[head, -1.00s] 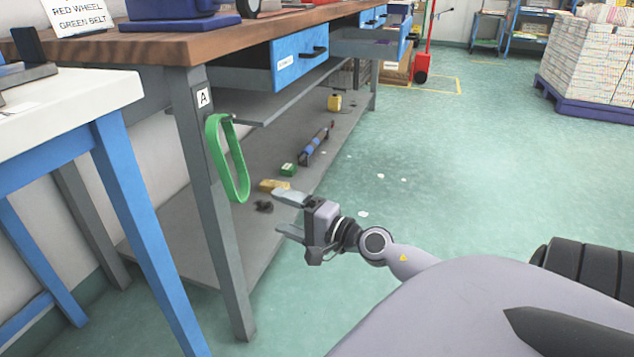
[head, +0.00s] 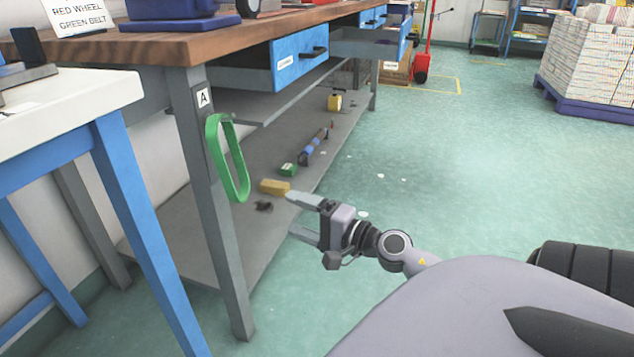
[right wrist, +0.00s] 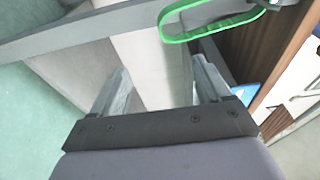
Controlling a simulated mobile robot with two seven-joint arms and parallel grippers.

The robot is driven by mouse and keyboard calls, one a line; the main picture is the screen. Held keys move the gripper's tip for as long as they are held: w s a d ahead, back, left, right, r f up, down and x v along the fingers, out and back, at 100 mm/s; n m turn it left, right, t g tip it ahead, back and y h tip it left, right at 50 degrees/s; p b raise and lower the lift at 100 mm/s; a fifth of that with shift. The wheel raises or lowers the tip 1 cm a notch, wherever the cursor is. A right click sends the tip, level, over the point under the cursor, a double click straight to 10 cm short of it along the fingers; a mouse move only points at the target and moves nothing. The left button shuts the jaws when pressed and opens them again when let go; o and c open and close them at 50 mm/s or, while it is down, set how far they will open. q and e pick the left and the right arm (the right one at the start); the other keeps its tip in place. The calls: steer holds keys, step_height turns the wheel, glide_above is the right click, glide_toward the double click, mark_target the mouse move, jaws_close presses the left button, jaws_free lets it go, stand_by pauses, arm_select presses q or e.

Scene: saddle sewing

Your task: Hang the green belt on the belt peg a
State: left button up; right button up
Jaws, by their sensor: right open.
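The green belt (head: 240,172) hangs as a long loop at the peg by the label A (head: 203,98), on the grey bench leg (head: 208,190). The peg itself is mostly hidden by the belt. The belt also shows at the top of the right wrist view (right wrist: 205,30). My right gripper (head: 290,215) is open and empty, to the right of the belt and apart from it. Its two fingers also show in the right wrist view (right wrist: 158,80) with nothing between them. My left gripper is not in view.
A wooden-topped bench (head: 215,42) has blue drawers (head: 298,58) and a grey lower shelf (head: 190,225) holding a yellow block (head: 274,187) and a green box (head: 288,169). A white table with blue legs (head: 135,200) stands at left. The floor at right is open.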

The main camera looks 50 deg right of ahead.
steer(key=shift+d+v, duration=0.25)
steer(key=shift+v, duration=1.4)
